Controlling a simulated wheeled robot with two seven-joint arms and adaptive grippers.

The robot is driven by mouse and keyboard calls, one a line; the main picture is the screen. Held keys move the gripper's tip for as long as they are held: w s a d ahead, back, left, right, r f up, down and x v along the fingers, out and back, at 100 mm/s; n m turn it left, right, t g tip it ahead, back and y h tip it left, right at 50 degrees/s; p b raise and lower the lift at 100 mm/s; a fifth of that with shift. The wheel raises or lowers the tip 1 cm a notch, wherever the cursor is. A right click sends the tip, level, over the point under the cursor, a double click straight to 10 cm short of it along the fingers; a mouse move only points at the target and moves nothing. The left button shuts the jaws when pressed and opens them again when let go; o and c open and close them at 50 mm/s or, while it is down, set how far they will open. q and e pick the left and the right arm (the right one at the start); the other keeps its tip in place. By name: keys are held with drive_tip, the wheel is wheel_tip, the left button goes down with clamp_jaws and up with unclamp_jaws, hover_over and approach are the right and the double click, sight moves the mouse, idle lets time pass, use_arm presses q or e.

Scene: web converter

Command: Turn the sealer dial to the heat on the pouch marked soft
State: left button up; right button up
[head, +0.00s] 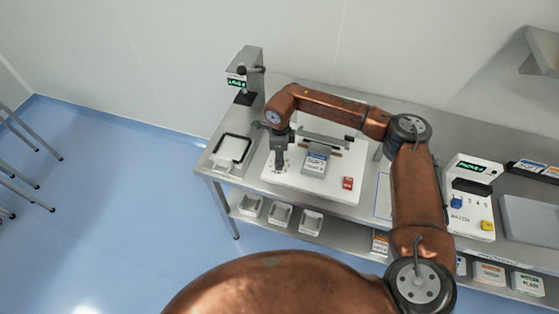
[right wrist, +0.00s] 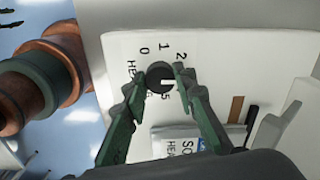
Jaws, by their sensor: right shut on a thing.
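The sealer (head: 330,188) is a white slab on the bench. Its black dial (right wrist: 158,74) shows in the right wrist view, with 0, 1, 2 and 5 readable around it; other marks are hidden. A white mark shows on the dial's lower right part; the exact setting is unclear. My right gripper (right wrist: 160,78) is shut on the dial, one finger on each side; it also shows in the head view (head: 280,165). The pouch marked SOFT (head: 316,162) lies on the sealer, and its cut-off label shows in the right wrist view (right wrist: 180,138); its heat number is not readable.
A red block (head: 347,184) sits on the sealer's right part. A black-rimmed tray (head: 233,149) and a display post (head: 246,75) stand left. A machine with blue and yellow buttons (head: 470,205) stands right. White bins (head: 281,214) sit on the lower shelf.

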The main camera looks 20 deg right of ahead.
idle(0.4)
drive_tip(key=o, duration=1.2)
drive_tip(key=shift+c, duration=0.2)
wheel_tip(320, 180, up, 12)
